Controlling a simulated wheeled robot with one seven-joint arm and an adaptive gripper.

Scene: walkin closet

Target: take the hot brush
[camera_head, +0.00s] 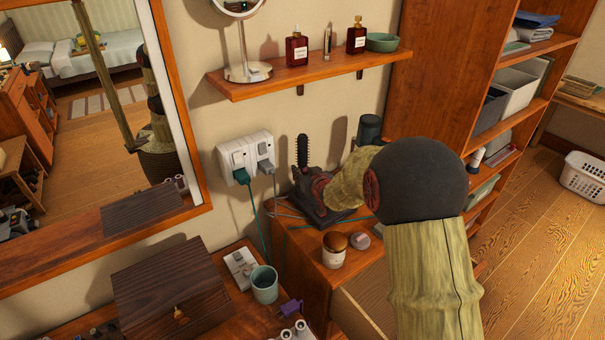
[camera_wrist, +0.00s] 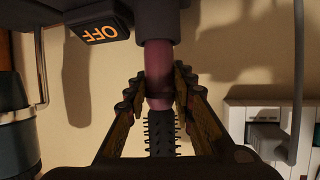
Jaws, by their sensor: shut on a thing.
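The hot brush (camera_head: 302,149) shows its black bristled barrel pointing up above the dark stand (camera_head: 312,212) on the wooden cabinet. In the wrist view the hot brush (camera_wrist: 161,134) has a dark pink smooth section between the bristles and a dark body at the top. My gripper (camera_wrist: 158,92) is shut around this section, one finger on each side. In the head view my gripper (camera_head: 318,187) is at the stand, and my arm hides part of the brush and stand. I cannot tell whether the brush still touches the stand.
A wall outlet (camera_head: 247,155) with plugs and cords is close on the left. A shelf (camera_head: 305,75) with bottles and a mirror hangs above. A jar (camera_head: 334,249), a small round item (camera_head: 360,241) and a dark canister (camera_head: 369,129) stand nearby. A tall bookcase (camera_head: 440,60) bounds the right.

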